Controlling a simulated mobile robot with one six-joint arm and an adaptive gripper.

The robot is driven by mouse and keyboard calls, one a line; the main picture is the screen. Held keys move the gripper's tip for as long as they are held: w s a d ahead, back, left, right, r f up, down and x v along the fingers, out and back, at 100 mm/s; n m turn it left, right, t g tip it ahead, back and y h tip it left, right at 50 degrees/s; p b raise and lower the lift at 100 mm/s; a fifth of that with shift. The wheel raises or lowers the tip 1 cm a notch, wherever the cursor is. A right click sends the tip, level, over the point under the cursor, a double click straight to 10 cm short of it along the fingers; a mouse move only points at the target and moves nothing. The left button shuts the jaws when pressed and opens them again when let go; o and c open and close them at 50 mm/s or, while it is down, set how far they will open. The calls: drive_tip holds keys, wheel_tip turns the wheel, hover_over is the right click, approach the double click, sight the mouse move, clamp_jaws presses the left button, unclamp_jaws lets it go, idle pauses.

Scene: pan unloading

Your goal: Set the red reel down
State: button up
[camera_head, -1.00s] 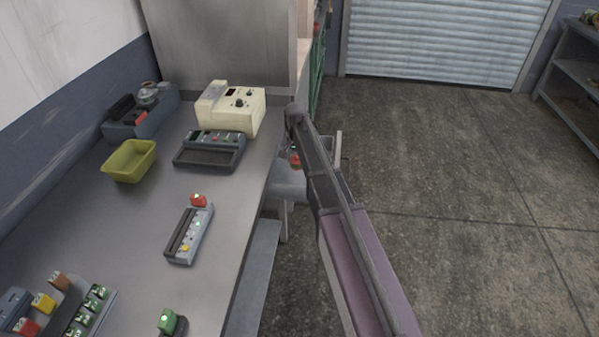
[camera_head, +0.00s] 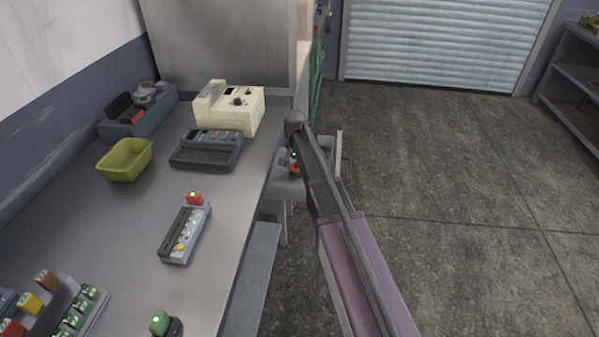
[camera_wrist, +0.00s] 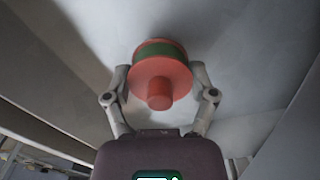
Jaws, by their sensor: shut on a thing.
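The red reel (camera_wrist: 160,82) has red flanges, a green band around its middle and a red stub facing the wrist camera. My gripper (camera_wrist: 160,76) is shut on it, with one finger on each side. A pale grey surface (camera_wrist: 235,50) lies beyond the reel in the wrist view; I cannot tell whether the reel touches it. In the head view a small red part of the reel (camera_head: 295,169) shows beside my arm, over a low grey surface (camera_head: 285,191) right of the bench. My arm hides much of that spot.
Open floor (camera_head: 450,200) lies right.

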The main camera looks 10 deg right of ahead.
drive_tip(key=shift+f, duration=0.25)
drive_tip(key=o, duration=1)
drive_tip(key=shift+o, duration=0.2)
drive_tip(key=shift+r, duration=0.15)
wheel_tip(320, 180, up, 12)
drive_tip(key=p, duration=1.2)
drive_tip(key=shift+a, duration=0.1)
drive_tip(key=shift+s, duration=0.1)
drive_tip(key=s+d+n, duration=0.3)
drive_tip(key=s+n, duration=0.3)
drive_tip(key=s, duration=2)
drive_tip(key=shift+n, duration=0.4)
